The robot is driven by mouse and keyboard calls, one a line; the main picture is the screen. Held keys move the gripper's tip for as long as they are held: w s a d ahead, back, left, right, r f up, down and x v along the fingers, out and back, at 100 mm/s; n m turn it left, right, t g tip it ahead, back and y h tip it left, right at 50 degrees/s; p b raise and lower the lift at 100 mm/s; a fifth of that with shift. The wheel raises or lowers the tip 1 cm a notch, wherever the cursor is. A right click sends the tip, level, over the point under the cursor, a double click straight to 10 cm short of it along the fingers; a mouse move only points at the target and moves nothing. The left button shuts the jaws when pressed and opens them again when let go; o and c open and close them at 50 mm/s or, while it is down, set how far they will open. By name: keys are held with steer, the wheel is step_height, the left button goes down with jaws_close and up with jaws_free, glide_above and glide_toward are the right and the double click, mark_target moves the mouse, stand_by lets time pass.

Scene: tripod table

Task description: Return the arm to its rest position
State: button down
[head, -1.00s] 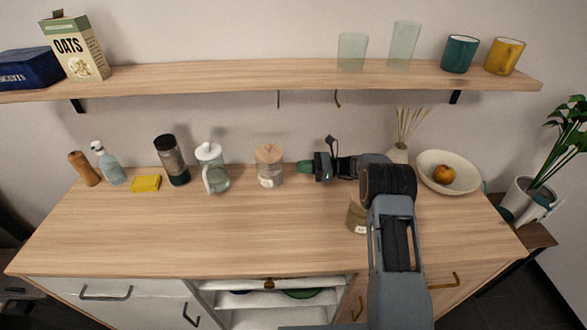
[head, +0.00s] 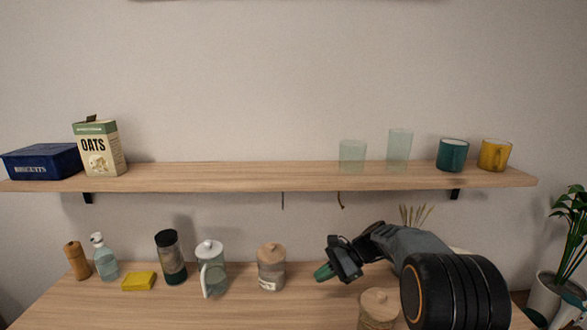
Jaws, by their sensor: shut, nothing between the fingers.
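My gripper (head: 323,272) is at the lower right of the head view, at the end of my bent arm. Its green-tipped fingers point left and are shut with nothing between them. It is above the back of the wooden counter (head: 80,307), to the right of a glass jar with a wooden lid (head: 271,268). A second wooden-lidded jar (head: 378,308) stands below and right of the gripper. My arm hides much of the counter's right side.
A wall shelf (head: 240,176) holds a blue tin (head: 41,162), an oats box (head: 99,149), two glasses, a green mug (head: 452,155) and a yellow mug (head: 494,155). A glass pitcher (head: 211,270), dark tumbler (head: 171,258), yellow sponge (head: 138,281) and bottles line the counter's back left.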

steer(key=s+d+r+n+t+h, duration=0.1)
steer(key=s+d+n+h, duration=0.3)
steer(key=s, duration=0.7)
steer(key=s+d+r+n+t+h, duration=0.1)
steer(key=s+d+n+t+h, duration=0.3)
steer(key=s+n+h, duration=0.3)
steer(key=s+n, duration=0.1)
steer(key=s, duration=0.2)
steer(key=shift+s+d+r, duration=0.2)
steer(key=shift+s, duration=0.2)
